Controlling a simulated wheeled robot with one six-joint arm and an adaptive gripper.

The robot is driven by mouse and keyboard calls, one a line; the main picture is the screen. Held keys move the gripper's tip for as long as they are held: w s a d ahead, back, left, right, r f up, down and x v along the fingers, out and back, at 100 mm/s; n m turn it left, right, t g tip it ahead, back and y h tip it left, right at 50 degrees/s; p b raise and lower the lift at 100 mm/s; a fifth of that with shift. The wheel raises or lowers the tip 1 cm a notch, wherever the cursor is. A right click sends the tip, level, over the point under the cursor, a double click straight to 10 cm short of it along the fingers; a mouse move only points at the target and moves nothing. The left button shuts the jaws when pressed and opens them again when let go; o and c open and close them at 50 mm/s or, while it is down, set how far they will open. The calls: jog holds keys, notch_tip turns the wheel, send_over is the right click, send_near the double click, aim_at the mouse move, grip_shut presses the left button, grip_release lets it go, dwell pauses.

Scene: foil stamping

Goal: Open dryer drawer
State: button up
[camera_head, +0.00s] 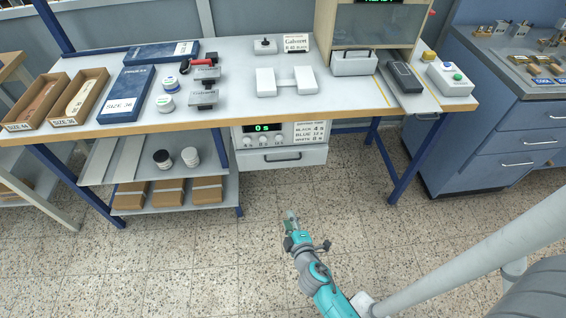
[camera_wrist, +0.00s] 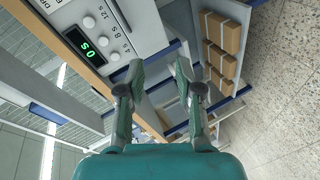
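The dryer (camera_head: 262,131) hangs under the front edge of the workbench, with a green display reading 0 s and several knobs. Its drawer (camera_head: 250,159) is the pale front below the panel, with a dark bar handle (camera_head: 283,158). The drawer looks shut. My gripper (camera_head: 290,215) is in front of and below the drawer, apart from it, over the open floor. In the wrist view, my gripper (camera_wrist: 158,69) has its two fingers spread with nothing between them. The dryer's control panel (camera_wrist: 110,30) shows turned at the upper left there.
A blue bench leg (camera_head: 386,170) and a blue drawer cabinet (camera_head: 475,140) are to the right. The speckled floor (camera_head: 200,265) in front is clear.

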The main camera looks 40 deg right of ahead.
jog(key=w+d+r+n+h, duration=0.25)
jog(key=w+d, duration=0.55)
jog(key=w, duration=0.4)
send_over(283, 163)
jog(key=s+a, duration=0.3)
notch_tip(283, 163, down, 2)
jog(key=shift+s+d+f+m+h, duration=0.1)
jog(key=shift+d+m+h, duration=0.05)
jog(key=shift+m+h, duration=0.2)
grip_shut()
